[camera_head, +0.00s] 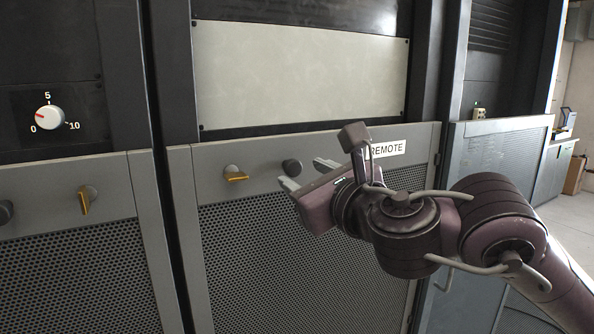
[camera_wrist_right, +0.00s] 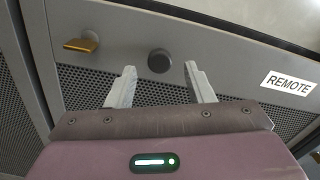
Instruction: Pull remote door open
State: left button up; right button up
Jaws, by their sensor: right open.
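The remote door (camera_head: 300,240) is a grey panel with perforated mesh and a white REMOTE label (camera_head: 387,149) at its upper right. It looks closed. A dark round knob (camera_head: 291,167) sits on its top band, with a yellow latch handle (camera_head: 235,174) to the left. My right gripper (camera_head: 306,173) is open and empty in front of the door, by the knob. In the right wrist view the two fingers stand apart, and the knob (camera_wrist_right: 160,61) shows beyond and between them. I cannot tell whether either finger touches the door. My left gripper is not in view.
Another mesh door with a yellow handle (camera_head: 86,199) stands at the left, below a white dial (camera_head: 48,117). A blank pale panel (camera_head: 297,72) is above the remote door. Another mesh panel (camera_head: 500,165) stands at the right. Open floor (camera_head: 575,215) shows at the far right.

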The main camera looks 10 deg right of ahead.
aim_at(296, 170)
jog(key=shift+x, duration=1.8)
grip_shut()
